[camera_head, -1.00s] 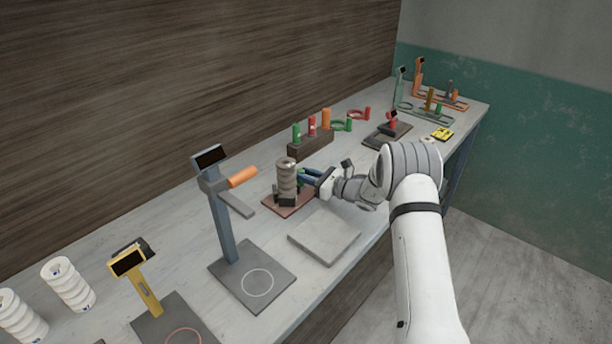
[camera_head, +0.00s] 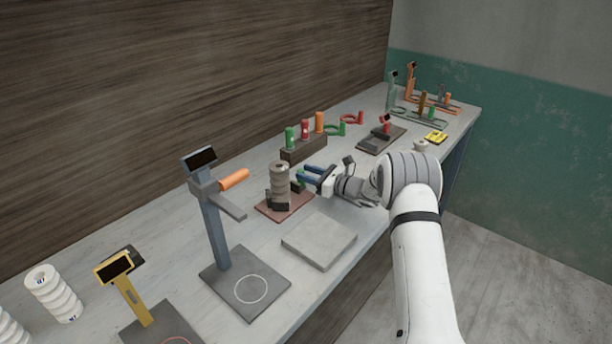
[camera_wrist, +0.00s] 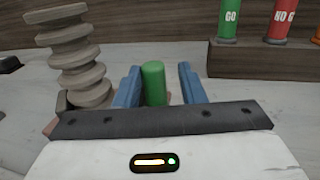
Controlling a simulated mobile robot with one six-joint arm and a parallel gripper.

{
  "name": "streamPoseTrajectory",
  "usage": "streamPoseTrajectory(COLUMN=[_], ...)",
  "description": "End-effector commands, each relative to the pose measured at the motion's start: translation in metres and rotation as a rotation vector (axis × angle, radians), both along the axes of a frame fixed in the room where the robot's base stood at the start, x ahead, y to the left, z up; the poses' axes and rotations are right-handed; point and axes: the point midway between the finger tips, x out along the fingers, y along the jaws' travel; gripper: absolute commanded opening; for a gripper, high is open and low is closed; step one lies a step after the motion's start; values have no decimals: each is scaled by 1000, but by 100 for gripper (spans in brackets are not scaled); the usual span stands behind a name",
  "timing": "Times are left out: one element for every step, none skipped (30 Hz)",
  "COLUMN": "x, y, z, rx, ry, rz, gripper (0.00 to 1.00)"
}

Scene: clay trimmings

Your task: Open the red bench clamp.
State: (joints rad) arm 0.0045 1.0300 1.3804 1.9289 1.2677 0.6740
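A clamp with a reddish-brown base plate (camera_head: 268,208) and dark jaws stands on the bench. It holds a grey ribbed clay piece (camera_head: 280,182), upright, also at left in the wrist view (camera_wrist: 72,55). A green upright handle (camera_wrist: 153,83) shows beside that piece. My gripper (camera_head: 304,174) is just right of the piece. In the wrist view its two blue fingers are apart, one on each side of the green handle, with gaps showing; whether the tips reach its height I cannot tell. Another fixture with a red handle (camera_head: 386,127) on a dark base stands farther back.
A brown block (camera_head: 304,148) with green, red and orange gauges stands behind the clamp. A grey slab (camera_head: 319,239) lies in front. A tall grey stand (camera_head: 214,225) with an orange handle is to the left. A yellow-black item (camera_head: 436,137) lies far right.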

Motion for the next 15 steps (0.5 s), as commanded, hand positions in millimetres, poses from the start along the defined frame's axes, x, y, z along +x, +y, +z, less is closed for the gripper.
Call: streamPoseTrajectory(x=[1,1,1,1,0,0,0,0,0,-1,-1,-3,-5,-6,-9], y=[-2,-2,-2,-1,-1,-1,-1,-1,-1,-2,-4,-7,-11,-14,-21], z=[1,1,1,1,1,1,1,0,0,0,0,-1,-1,-1,-2], rx=[1,1,0,0,0,1,1,1,1,0,0,0,0,0,0], ry=[-2,-2,-1,-1,-1,0,0,0,0,0,0,0,1,1,1], rz=[-4,-3,-3,-2,-2,-1,-1,-1,-1,-1,-1,-1,-1,-2,-3], gripper=[32,32,32,32,32,32,32,32,32,32,32,32,32,32,32])
